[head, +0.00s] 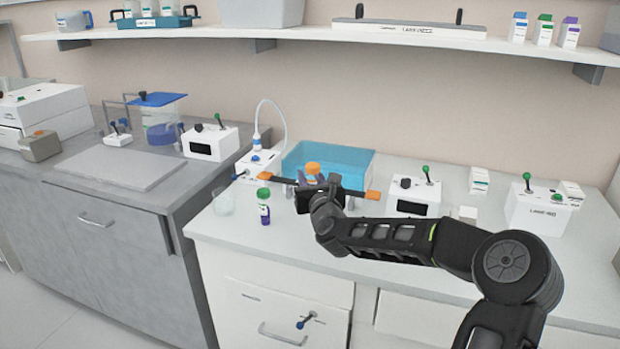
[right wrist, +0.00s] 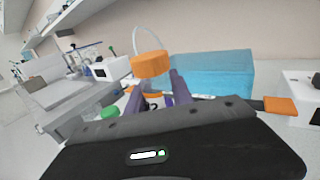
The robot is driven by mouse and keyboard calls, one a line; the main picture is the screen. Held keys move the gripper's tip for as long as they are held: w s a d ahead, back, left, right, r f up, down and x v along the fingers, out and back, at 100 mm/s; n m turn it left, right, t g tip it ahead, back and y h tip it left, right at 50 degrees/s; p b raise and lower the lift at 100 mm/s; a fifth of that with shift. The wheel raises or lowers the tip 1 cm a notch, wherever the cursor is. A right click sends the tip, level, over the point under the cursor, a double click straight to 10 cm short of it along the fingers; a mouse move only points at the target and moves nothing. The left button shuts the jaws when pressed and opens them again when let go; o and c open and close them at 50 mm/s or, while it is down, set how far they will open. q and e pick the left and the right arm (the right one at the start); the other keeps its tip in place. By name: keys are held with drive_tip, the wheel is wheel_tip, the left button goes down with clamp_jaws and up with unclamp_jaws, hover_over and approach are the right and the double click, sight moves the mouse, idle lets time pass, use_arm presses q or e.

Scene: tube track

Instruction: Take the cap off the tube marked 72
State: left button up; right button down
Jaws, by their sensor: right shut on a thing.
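My right gripper (head: 320,186) is over the counter at the front of the blue tray. It is shut on a tube with an orange cap (head: 313,167). In the right wrist view its two purple-grey fingers (right wrist: 156,96) stand on either side of the tube, and the orange cap (right wrist: 150,65) sits above the fingertips, on the tube. A dark mark like a "2" shows between the fingers; the full number is not readable. A second tube with a green cap and purple contents (head: 264,207) stands upright to the left. My left gripper is not in view.
The blue tray (head: 350,160), a pump box with a hose (head: 258,163), a clear beaker (head: 222,201) and white lever boxes (head: 413,197) stand nearby. The counter front at right is clear.

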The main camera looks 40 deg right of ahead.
idle(0.8)
drive_tip(key=s+a+f+n+y+p, duration=0.1)
drive_tip(key=s+a+f+y+p, duration=0.1)
drive_tip(key=a, duration=0.8)
drive_tip(key=s+a+f+n+t+y+p, duration=0.1)
drive_tip(key=s+a+f+n+y+p, duration=0.1)
drive_tip(key=a, duration=0.8)
drive_tip(key=s+a+f+n+y+p, duration=0.1)
drive_tip(key=s+a+f+y+p, duration=0.1)
drive_tip(key=a+p, duration=0.3)
drive_tip(key=a+f+y, duration=0.1)
drive_tip(key=a, duration=0.3)
drive_tip(key=shift+a+f+n, duration=0.2)
drive_tip(key=shift+a+n, duration=0.1)
drive_tip(key=shift+a, duration=0.1)
drive_tip(key=s+a+f+n+g+y, duration=0.2)
drive_tip(key=s+a+f+n+y, duration=0.1)
drive_tip(key=a, duration=0.4)
drive_tip(key=s+a+f+n+g+y, duration=0.1)
drive_tip(key=s+a+f+n+y, duration=0.3)
drive_tip(key=s+a+y, duration=0.3)
drive_tip(key=shift+s+a+n+g+y, duration=0.25)
drive_tip(key=shift+a+n+g+y, duration=0.2)
drive_tip(key=shift+a+y, duration=0.3)
